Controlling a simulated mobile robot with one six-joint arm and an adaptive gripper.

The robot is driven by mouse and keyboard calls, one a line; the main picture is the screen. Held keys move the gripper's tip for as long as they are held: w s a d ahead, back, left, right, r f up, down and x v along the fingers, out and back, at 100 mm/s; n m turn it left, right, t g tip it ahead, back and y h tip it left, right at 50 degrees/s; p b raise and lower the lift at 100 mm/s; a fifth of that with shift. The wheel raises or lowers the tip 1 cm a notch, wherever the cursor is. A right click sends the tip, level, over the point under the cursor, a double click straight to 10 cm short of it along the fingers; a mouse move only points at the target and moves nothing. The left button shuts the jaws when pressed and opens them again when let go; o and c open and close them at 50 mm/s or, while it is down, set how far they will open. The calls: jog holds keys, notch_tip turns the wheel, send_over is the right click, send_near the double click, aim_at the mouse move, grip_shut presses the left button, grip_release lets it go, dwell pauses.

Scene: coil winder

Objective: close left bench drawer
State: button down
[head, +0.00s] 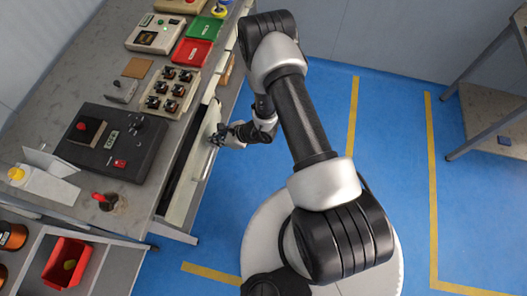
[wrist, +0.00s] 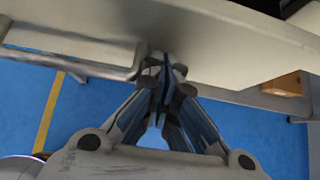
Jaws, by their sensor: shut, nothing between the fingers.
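The left bench drawer is pulled partly out of the bench, with its pale front panel (head: 203,160) standing off the bench edge and a dark gap behind it. In the wrist view the front (wrist: 225,50) fills the upper part, and its metal bar handle (wrist: 75,68) is at the left. My gripper (head: 217,134) is on the outer side of the front, towards its far end. In the wrist view my gripper (wrist: 166,68) is shut and empty, with its fingertips at the panel, right of the handle. I cannot tell whether they touch it.
The grey bench top (head: 75,90) holds a black control box (head: 112,142), a switch panel (head: 171,92), and red (head: 193,52) and green (head: 204,28) trays. A brown block (wrist: 282,85) shows beyond the panel. Blue floor (head: 320,90) is open to the right; a side table (head: 490,110) stands at far right.

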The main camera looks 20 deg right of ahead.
jog(key=w+a, duration=0.1)
jog(key=a, duration=0.1)
jog(key=w+a+b, duration=0.1)
jog(key=w+a, duration=0.1)
jog(key=w+a+b, duration=0.1)
jog(key=a, duration=0.1)
jog(key=shift+w+a, duration=0.15)
jog(key=shift+w, duration=0.1)
jog(key=shift+w+a+r, duration=0.1)
jog(key=shift+w, duration=0.05)
jog(key=shift+w, duration=0.1)
